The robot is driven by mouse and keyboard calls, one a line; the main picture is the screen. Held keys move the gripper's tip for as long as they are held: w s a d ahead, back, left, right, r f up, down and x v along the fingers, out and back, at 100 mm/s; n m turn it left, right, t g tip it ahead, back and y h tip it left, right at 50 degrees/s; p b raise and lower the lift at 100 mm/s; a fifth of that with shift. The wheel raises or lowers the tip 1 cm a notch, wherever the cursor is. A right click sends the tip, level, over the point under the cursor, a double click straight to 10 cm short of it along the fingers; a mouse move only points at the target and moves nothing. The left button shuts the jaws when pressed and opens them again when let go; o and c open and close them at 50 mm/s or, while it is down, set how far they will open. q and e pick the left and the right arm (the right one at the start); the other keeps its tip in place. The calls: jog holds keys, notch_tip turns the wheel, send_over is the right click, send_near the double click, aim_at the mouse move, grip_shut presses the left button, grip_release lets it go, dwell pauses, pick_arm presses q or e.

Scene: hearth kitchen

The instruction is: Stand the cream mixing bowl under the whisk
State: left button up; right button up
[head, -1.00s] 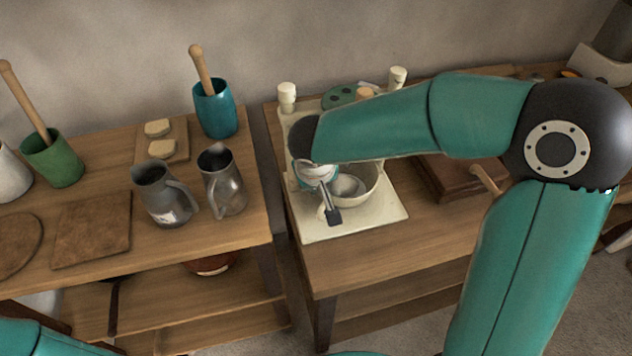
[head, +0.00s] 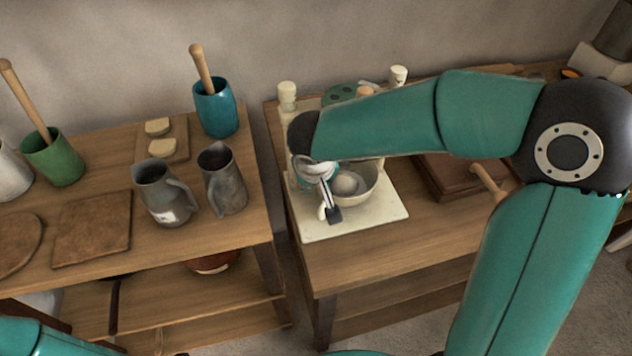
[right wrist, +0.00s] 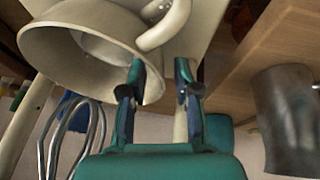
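The cream mixing bowl (head: 368,190) sits on a cream stand base at the left end of the right-hand table. In the right wrist view the bowl (right wrist: 50,50) is at the upper left, with its curved handle (right wrist: 172,25) just beyond my fingertips. My right gripper (head: 330,207) is at the bowl's left side, partly hidden by its own wrist. In the wrist view its two fingers (right wrist: 160,68) are apart with nothing clearly between them. The wire whisk (right wrist: 75,130) shows at the lower left there, beside the bowl's rim. My left gripper is out of view.
The cream base plate (head: 385,216) has clear room in front of the bowl. Two grey metal jugs (head: 165,197) (head: 224,180) stand on the left-hand table, across a narrow gap. A brown wooden box (head: 440,178) lies right of the base.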

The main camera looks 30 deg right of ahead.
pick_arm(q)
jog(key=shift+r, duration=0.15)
pick_arm(e)
jog(key=v, duration=1.1)
